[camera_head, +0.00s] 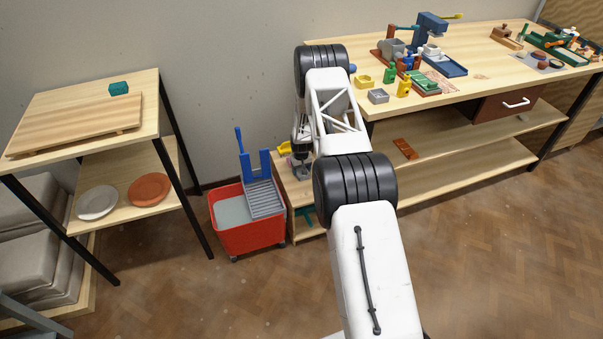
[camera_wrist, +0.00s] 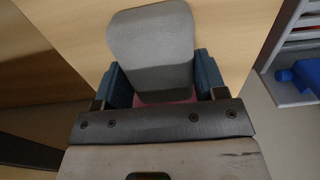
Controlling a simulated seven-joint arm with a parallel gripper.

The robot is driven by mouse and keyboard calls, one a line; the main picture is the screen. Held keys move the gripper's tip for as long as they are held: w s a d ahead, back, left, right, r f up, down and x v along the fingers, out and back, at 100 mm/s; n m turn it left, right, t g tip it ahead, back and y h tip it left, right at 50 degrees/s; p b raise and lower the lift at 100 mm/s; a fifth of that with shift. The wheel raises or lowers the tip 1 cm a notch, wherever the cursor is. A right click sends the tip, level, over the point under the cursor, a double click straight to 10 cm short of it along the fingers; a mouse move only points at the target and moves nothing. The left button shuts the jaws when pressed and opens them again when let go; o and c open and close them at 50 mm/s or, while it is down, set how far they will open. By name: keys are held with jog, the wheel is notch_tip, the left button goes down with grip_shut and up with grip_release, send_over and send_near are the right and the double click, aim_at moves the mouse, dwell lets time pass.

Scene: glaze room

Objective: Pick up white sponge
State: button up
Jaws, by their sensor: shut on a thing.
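The white sponge (camera_wrist: 150,40), a pale grey-white block with rounded corners, fills the space between the two blue finger pads in the wrist view. My gripper (camera_wrist: 163,80) is shut on it, with one pad on each side. A strip of pink shows at its near end, and I cannot tell what it belongs to. In the camera_head view my gripper (camera_head: 301,171) points down over a small low wooden shelf beside the red bucket. The sponge cannot be made out clearly there. I cannot tell whether it touches the wood under it.
A red mop bucket (camera_head: 250,238) with a blue-handled wringer stands just left of my gripper. A yellow item (camera_head: 284,148) is close by. A long wooden workbench (camera_head: 480,72) with several tools is on the right. A wooden table (camera_head: 150,112) is on the left.

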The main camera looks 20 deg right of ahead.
jog(key=shift+r, duration=0.2)
jog(key=shift+r, duration=1.1)
jog(key=s+a, duration=0.1)
jog(key=s, duration=0.4)
jog(key=s+a+r, duration=0.1)
jog(key=s, duration=0.4)
jog(key=s+a+r, duration=0.1)
jog(key=s, duration=0.4)
jog(key=shift+s+r, duration=0.2)
jog(key=shift+s, duration=0.15)
jog(key=shift+o, duration=1.3)
jog(key=shift+c, duration=0.7)
jog(key=w+r, duration=0.1)
jog(key=w+d+r, duration=0.1)
jog(key=w, duration=0.1)
jog(key=w+r, duration=0.1)
jog(key=shift+w+d, duration=0.3)
